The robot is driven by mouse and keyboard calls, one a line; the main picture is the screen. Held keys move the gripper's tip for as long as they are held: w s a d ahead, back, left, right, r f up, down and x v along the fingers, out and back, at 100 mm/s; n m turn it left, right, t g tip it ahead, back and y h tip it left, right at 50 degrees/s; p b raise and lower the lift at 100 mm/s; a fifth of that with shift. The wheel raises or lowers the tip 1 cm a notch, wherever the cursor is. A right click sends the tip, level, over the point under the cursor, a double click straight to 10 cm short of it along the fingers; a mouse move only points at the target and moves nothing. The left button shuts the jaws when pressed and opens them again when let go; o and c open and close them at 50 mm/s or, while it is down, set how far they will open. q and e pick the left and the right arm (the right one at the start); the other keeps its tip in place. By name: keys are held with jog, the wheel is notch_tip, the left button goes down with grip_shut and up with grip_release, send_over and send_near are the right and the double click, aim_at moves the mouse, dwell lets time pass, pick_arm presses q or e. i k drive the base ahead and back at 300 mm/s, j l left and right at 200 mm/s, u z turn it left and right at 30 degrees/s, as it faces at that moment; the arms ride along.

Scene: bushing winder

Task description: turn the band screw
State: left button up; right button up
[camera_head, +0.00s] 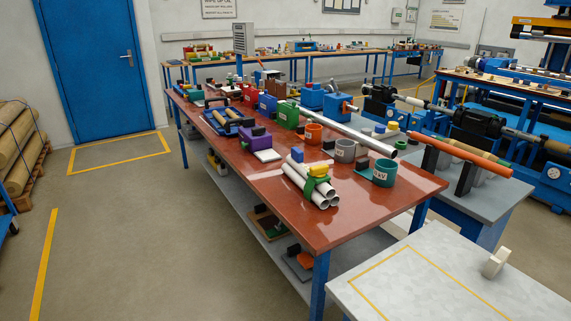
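A bundle of white tubes (297,172) lies near the front end of the red-brown table. A screw on the band is too small to make out. Neither of my grippers shows in the head view.
The long red-brown table (287,216) holds several cups, including a teal one (384,174), a grey one (345,152) and an orange one (313,134). A long metal tube (350,135) lies behind them. A grey-topped table (430,285) bears a pale block (496,262). The left floor is open.

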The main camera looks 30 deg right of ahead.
aim_at(319, 170)
jog(key=i+z, duration=0.15)
jog(key=i, duration=0.4)
jog(key=i+j+z, duration=0.15)
jog(key=i, duration=0.4)
